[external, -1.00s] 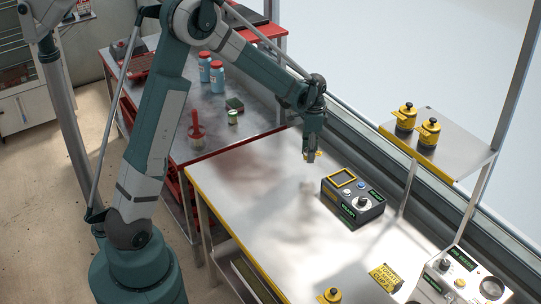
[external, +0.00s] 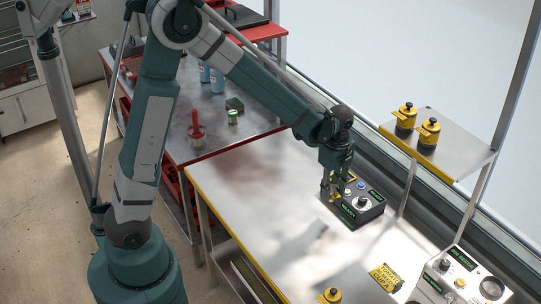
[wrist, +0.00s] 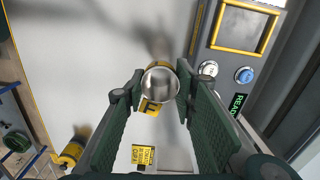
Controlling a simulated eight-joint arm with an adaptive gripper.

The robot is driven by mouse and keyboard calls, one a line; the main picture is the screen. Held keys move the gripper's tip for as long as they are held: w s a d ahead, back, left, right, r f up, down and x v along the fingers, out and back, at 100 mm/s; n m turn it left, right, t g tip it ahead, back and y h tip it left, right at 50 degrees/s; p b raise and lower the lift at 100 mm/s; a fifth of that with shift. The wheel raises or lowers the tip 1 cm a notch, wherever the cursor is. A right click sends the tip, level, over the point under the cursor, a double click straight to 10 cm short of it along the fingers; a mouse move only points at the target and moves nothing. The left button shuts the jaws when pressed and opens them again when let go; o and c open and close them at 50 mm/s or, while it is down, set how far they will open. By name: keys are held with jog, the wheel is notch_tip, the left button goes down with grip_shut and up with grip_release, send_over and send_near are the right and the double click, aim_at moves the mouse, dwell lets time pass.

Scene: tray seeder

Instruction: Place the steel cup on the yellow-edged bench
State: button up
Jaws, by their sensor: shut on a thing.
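The steel cup (wrist: 160,84), with yellow on its outside, is between the two fingers of my gripper (wrist: 155,92) in the wrist view. I look down into its open mouth, which seems empty. My gripper (external: 331,192) is shut on it. In the external view the cup is too small and too covered by the fingers to make out. The yellow-edged bench (external: 250,185) lies below. My gripper is over it, in front of the dark control box, and seems to be above the surface.
The dark control box (external: 362,207) with a yellow-framed screen is close beside my gripper. A yellow sign (external: 385,277) and a yellow-topped container (external: 330,296) are at the bench's near end. A red-edged table (external: 215,143) stands behind. The bench's middle is clear.

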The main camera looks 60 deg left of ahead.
jog(key=s+d+r+m, duration=0.1)
jog(key=s+d+m, duration=0.7)
jog(key=s+d, duration=0.4)
jog(key=m+p, duration=0.1)
jog(key=m, duration=0.6)
send_over(314, 285)
jog(key=shift+r, duration=0.25)
jog(key=shift+f, duration=0.1)
jog(key=shift+w+f+b, duration=0.1)
jog(key=shift+f+b, duration=0.25)
jog(key=shift+f, duration=2.5)
jog(key=shift+f+b, duration=0.4)
jog(key=shift+f, duration=1.7)
jog(key=shift+f, duration=0.2)
